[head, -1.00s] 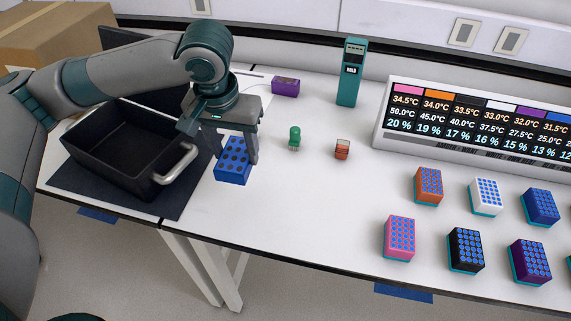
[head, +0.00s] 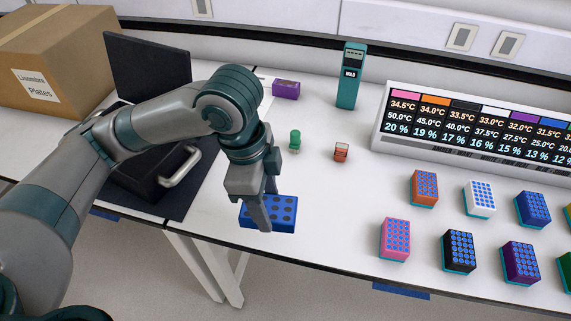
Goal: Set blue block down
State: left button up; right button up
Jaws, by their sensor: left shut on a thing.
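The blue block (head: 285,211), with dark round wells on its top, is at the front left part of the white table (head: 330,215). My left gripper (head: 268,222) is shut on it from above, with a finger across its front face. The block lies near the table's front edge. I cannot tell whether its underside touches the table. My right gripper is not in the view.
A black bin with a metal handle (head: 180,167) stands left, partly behind my arm. A green piece (head: 295,140), an orange piece (head: 341,151) and a purple block (head: 286,88) stand farther back. Several coloured blocks and a display panel (head: 470,120) are at right.

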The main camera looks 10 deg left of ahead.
pick_arm(q)
jog(key=shift+s+d+r+m, duration=0.1)
jog(key=shift+s+d+m, duration=0.25)
jog(key=shift+m, duration=0.35)
jog(key=shift+a, duration=0.1)
jog(key=shift+w, duration=0.15)
jog(key=w+a+f+p, duration=0.1)
jog(key=w+f, duration=0.1)
jog(key=w, duration=0.1)
jog(key=w+a+f, duration=0.2)
jog(key=w, duration=0.1)
jog(key=w+a+f+p, duration=0.1)
jog(key=w+f, duration=0.1)
jog(key=w, duration=0.2)
jog(key=shift+a+f+p, duration=0.15)
jog(key=shift+f+p, duration=0.15)
jog(key=shift+f, duration=0.05)
jog(key=shift+w+f, duration=0.15)
jog(key=shift+w, duration=0.05)
jog(key=shift+a, duration=0.1)
jog(key=shift+f, duration=0.15)
